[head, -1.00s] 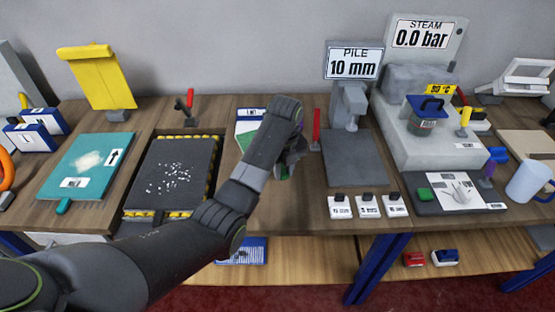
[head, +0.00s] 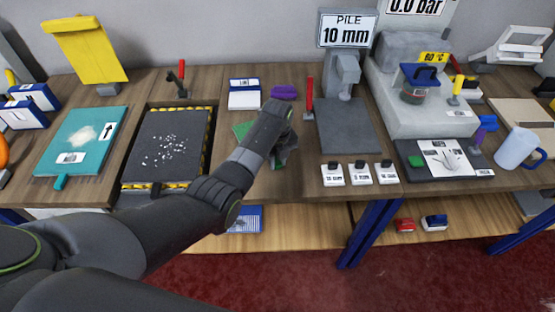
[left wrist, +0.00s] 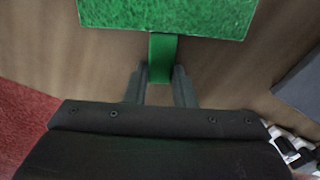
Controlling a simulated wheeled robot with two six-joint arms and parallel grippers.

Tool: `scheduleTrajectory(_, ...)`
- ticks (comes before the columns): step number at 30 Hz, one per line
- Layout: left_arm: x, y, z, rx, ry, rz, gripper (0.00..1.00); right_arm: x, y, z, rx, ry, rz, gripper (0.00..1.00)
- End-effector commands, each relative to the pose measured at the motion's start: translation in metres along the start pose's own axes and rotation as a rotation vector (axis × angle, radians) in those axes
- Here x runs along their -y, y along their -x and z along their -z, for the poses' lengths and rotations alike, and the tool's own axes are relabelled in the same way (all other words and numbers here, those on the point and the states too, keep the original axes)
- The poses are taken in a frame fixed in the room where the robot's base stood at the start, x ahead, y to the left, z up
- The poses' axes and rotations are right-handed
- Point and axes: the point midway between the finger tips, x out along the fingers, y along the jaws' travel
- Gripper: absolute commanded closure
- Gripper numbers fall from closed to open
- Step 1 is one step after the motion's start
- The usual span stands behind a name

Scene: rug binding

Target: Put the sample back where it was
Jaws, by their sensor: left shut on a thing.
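The sample is a green, pile-textured rectangle with a narrow green tab. It fills the top of the left wrist view (left wrist: 168,15). My left gripper (left wrist: 161,92) is shut on the tab, one finger on each side. In the head view my left gripper (head: 284,154) is over the wooden bench between the dark tray and the grey pad. A green part of the sample (head: 242,130) shows left of my wrist there; my arm hides the rest. I cannot tell whether the sample touches the bench. My right gripper is not in view.
A white-and-blue box (head: 244,94) and a purple piece (head: 284,92) lie behind the gripper. A red-handled lever (head: 309,98) and the pile gauge's grey pad (head: 345,127) are to the right. The dark tray (head: 168,140) with white bits is left. White tagged blocks (head: 359,173) line the front.

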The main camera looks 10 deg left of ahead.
Motion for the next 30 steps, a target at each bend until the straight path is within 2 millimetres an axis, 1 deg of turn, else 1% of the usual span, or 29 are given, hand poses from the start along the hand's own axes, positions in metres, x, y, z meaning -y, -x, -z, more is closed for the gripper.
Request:
scheduleTrajectory(5, 0.000, -0.001, 0.000, 0.000, 0.000, 0.000, 1.00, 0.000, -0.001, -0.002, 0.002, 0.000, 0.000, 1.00)
scheduleTrajectory(6, 0.000, -0.002, 0.000, 0.000, 0.000, 0.000, 0.74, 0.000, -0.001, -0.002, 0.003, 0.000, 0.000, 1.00)
scheduleTrajectory(10, 0.000, -0.001, 0.000, 0.000, 0.000, 0.000, 0.57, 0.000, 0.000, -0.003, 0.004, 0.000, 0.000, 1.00)
scheduleTrajectory(11, 0.000, -0.001, 0.000, 0.000, 0.000, 0.000, 0.55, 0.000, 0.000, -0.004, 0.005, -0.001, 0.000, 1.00)
scheduleTrajectory(18, 0.000, -0.001, 0.000, 0.000, 0.000, 0.000, 0.55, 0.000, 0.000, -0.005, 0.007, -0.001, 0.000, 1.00)
scheduleTrajectory(22, 0.000, 0.005, 0.000, 0.001, 0.000, 0.001, 0.55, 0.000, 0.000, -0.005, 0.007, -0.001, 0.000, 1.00)
scheduleTrajectory(26, 0.001, 0.021, -0.001, 0.002, 0.000, 0.003, 0.55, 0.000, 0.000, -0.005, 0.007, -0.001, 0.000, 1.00)
scheduleTrajectory(30, 0.001, 0.048, -0.001, 0.004, 0.000, 0.004, 0.55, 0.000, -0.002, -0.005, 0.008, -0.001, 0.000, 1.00)
